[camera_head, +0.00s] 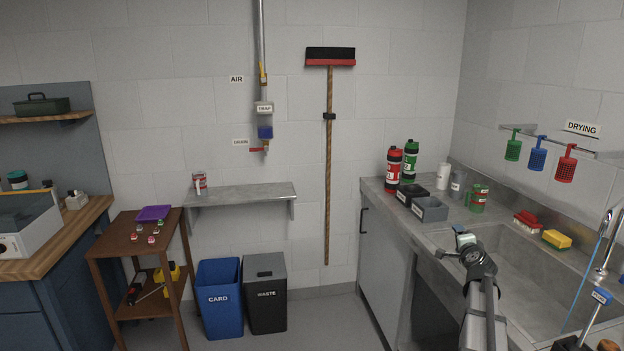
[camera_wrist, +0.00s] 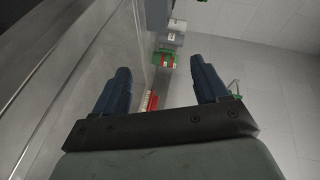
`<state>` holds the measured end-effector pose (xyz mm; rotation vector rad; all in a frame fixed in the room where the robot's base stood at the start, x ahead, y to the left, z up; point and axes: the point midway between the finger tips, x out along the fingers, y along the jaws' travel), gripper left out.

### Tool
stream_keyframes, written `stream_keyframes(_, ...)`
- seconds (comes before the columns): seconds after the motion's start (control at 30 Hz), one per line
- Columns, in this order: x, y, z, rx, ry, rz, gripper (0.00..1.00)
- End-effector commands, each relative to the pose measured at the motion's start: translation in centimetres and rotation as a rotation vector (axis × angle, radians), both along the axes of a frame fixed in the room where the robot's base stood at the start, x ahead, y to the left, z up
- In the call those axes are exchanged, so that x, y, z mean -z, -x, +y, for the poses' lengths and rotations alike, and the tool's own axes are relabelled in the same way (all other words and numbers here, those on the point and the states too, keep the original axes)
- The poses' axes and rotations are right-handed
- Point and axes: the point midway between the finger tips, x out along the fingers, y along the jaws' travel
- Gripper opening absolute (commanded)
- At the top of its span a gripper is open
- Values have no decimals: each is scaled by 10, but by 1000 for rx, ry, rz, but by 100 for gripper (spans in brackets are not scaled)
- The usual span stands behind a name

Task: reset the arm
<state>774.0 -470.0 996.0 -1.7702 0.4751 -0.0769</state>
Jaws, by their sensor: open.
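My gripper (camera_head: 447,241) is over the front left edge of the sink (camera_head: 530,271) at the right. My arm reaches up to it from the bottom of the picture. In the wrist view the two dark blue fingers of my gripper (camera_wrist: 160,72) are wide apart. Nothing is between them, so it is open and empty. A green item (camera_wrist: 169,60) and a red brush-like item (camera_wrist: 150,101) show beyond the fingers. I see no contact between the fingers and any object.
The counter holds a red bottle (camera_head: 393,170), a green bottle (camera_head: 411,160), a grey bin (camera_head: 430,209) and a green mug (camera_head: 478,198). A red brush (camera_head: 527,223), a yellow sponge (camera_head: 557,239) and the tap (camera_head: 604,248) edge the sink. Left of the counter, the floor before the bins is clear.

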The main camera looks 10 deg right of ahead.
Motion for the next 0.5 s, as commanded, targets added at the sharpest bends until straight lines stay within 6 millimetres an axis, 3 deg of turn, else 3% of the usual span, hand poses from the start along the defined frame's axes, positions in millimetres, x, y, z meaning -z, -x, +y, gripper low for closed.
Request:
stream_keyframes(0.03,20,-14,26,-36,-35,16,73)
stream_keyframes(0.1,46,-27,58,-79,-77,44,73)
stream_keyframes(0.23,99,-41,116,-162,-126,122,73)
stream_keyframes(0.37,158,-40,170,-250,-138,232,73)
stream_keyframes(0.5,224,-23,222,-350,-118,374,73)
